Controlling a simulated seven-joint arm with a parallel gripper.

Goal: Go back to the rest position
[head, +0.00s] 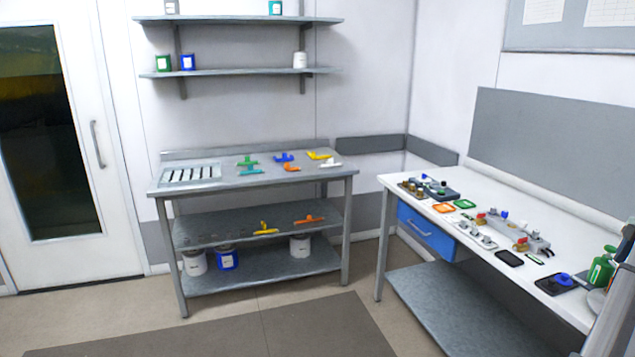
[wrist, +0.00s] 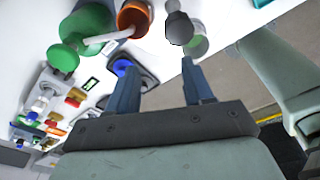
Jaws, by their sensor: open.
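My gripper (wrist: 165,90) shows in the wrist view. Its two blue-grey fingers are spread apart with nothing between them. It is above the right-hand white bench (head: 390,181), near a green bottle (wrist: 92,28), an orange-brown round item (wrist: 134,17) and a dark grey knob-ended part (wrist: 179,28). In the head view the gripper cannot be made out; a grey and green shape at the right edge is cut off by the frame. The green bottle also shows there (head: 601,270).
The white bench carries a blue knob on a dark pad (head: 560,283), a black tray (head: 509,259), metal fittings (head: 515,238) and orange (head: 443,208) and green trays. A grey metal table (head: 220,185) with coloured agitators stands at the back left. The floor between is clear.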

